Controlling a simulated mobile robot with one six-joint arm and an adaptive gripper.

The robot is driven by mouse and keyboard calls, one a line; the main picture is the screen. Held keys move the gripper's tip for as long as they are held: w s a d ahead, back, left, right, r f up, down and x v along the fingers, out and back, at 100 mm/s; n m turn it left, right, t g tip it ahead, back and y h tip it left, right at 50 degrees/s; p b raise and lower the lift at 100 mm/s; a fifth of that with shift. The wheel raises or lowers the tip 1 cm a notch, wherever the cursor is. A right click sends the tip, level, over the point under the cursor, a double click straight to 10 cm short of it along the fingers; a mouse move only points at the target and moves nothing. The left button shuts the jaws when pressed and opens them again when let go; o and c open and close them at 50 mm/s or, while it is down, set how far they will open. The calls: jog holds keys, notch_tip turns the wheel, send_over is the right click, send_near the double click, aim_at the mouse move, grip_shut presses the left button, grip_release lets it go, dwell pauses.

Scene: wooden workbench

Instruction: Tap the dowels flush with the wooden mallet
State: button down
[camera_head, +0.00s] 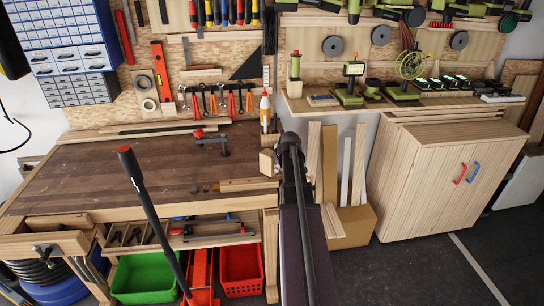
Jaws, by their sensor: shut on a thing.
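A pale wooden block (267,162), which looks like the mallet's head, shows at the right end of the workbench (130,172), just left of my dark arm. My gripper (279,158) is at this spot, mostly hidden by my arm, and is shut on the mallet. The handle cannot be made out. A pale wooden board (247,184) lies near the bench's front right edge, below and left of the mallet head. Small marks near its left end may be dowels, but they are too small to tell. I cannot see whether the mallet touches the board.
A red clamp (210,138) and a white glue bottle (265,110) are on the bench behind the board. A black handle with a red tip (142,190) rises in front of the bench. The bench top's left half is mostly clear. A wooden cabinet (440,175) stands right.

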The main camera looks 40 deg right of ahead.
jog(key=shift+w+a, duration=0.2)
jog(key=shift+r, duration=0.25)
notch_tip(320, 180, up, 4)
jog(key=p, duration=0.4)
jog(key=shift+r+p, duration=0.1)
jog(key=shift+p, duration=0.2)
jog(key=shift+f+b, duration=1.85)
jog(key=shift+f, duration=0.1)
